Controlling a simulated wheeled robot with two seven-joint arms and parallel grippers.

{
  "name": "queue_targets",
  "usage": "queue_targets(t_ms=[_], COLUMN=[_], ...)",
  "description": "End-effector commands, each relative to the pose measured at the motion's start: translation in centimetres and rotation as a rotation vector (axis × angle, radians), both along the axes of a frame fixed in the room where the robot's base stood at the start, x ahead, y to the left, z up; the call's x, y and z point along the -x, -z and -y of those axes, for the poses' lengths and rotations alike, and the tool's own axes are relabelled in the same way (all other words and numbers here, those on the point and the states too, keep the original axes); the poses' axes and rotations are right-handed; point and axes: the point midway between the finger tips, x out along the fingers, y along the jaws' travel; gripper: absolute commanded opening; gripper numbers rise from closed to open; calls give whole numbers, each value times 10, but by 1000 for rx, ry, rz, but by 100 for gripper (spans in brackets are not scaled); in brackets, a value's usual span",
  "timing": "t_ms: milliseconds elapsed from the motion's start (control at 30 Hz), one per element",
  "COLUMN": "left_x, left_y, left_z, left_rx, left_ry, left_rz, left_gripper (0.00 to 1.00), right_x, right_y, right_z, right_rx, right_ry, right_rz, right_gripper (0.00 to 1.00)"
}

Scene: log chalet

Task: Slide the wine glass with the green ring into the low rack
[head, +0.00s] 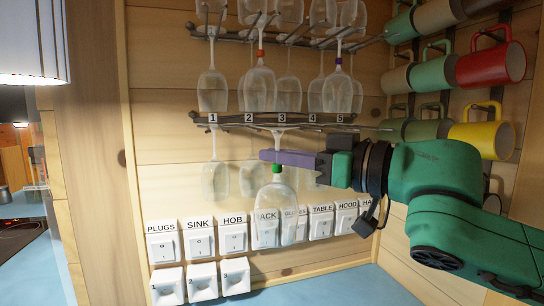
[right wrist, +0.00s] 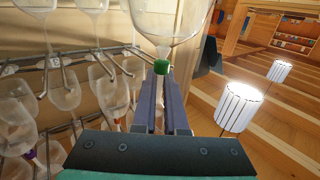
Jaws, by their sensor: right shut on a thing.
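The wine glass with the green ring (head: 276,207) hangs bowl down under my right gripper (head: 268,157), which is shut on its stem just above the ring. The same glass (right wrist: 165,18) and its green ring (right wrist: 161,67) show in the right wrist view, at the tips of my right fingers (right wrist: 160,92). The low rack (head: 232,119) carries the numbers 1 to 5. In the head view the glass's foot overlaps the rack near number 3; I cannot tell whether it is in a slot or in front. My left gripper is not in view.
An upper rack (head: 222,36) holds several hanging glasses, including one with an orange ring (head: 259,90) and one with a purple ring (head: 337,92). Faint glasses (head: 215,182) hang below the low rack. Labelled switches (head: 198,239) line the wall below. Mugs (head: 491,64) hang at right.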

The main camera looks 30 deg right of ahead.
Motion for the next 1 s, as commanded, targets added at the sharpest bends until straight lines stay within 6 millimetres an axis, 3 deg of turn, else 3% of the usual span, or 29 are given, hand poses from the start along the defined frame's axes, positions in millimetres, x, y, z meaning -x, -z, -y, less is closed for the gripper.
queue_targets(t_ms=[133, 233, 700, 1000], left_x=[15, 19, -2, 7], left_y=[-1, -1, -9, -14], left_z=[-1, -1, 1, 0], left_rx=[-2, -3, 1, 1], left_ry=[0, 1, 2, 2], left_rz=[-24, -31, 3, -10], left_gripper=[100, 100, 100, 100], right_x=[1, -9, -35, -51], right_y=[-2, 2, 1, 0], right_z=[2, 7, 12, 15], right_rx=[-2, -4, -3, -1], right_ry=[-1, -1, -3, -1], right_rz=[-3, -9, -7, -5], right_gripper=[0, 0, 0, 0])
